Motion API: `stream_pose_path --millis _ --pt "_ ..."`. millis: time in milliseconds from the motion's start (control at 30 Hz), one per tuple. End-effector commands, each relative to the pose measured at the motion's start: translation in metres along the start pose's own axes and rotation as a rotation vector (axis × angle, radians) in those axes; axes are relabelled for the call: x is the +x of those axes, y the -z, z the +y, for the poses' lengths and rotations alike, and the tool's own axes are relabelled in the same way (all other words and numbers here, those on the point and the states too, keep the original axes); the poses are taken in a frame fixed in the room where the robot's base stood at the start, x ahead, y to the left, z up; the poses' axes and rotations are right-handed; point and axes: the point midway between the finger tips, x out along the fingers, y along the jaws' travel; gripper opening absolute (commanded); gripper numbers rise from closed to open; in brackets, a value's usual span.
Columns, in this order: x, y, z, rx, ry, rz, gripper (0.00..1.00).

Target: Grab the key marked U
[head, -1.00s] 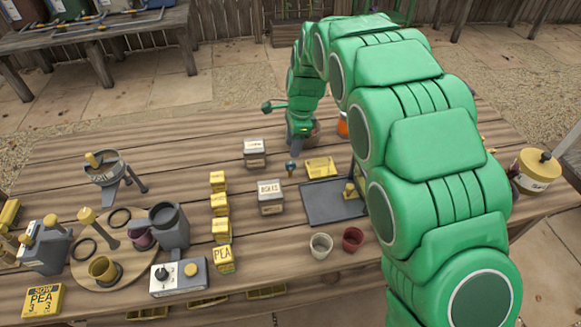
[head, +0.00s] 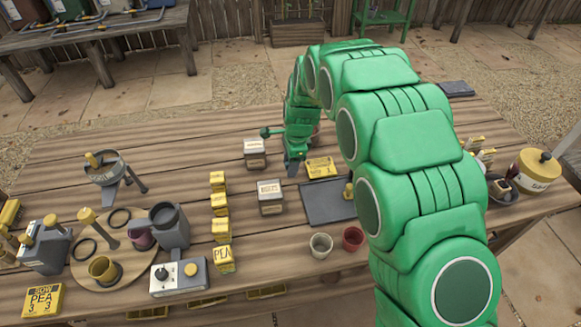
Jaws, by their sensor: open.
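No letter U is readable on anything in the head view, so I cannot tell which thing is the marked key. My gripper (head: 294,168) is open, low over the table, between the two grey lidded boxes on its left and the yellow labelled packet (head: 320,167) on its right. A small dark-headed peg stood at this spot earlier. My gripper now covers it, and I cannot tell whether the fingers are around or beside it. The gap between the fingertips is too small to make out.
Grey boxes (head: 254,156) (head: 270,204) stand close on the left. A dark tray (head: 325,210) lies to the right, with a white cup (head: 321,245) and a red cup (head: 353,239) in front. Yellow blocks (head: 219,204) form a row. Bare planks (head: 180,150) lie left.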

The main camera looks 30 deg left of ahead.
Motion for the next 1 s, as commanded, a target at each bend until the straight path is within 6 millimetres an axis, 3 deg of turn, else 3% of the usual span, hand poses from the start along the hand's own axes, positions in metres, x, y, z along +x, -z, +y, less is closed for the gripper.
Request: stream_pose_path --millis 67,367,767,1000 --pt "0.0 0.0 0.0 0.0 0.001 0.0 0.46" --pt "-0.001 0.0 0.0 0.0 0.001 0.0 0.0" --pt "-0.006 -0.001 -0.001 0.0 0.003 0.001 0.0" --pt "-0.036 -0.004 -0.002 -0.001 0.009 0.003 0.0"
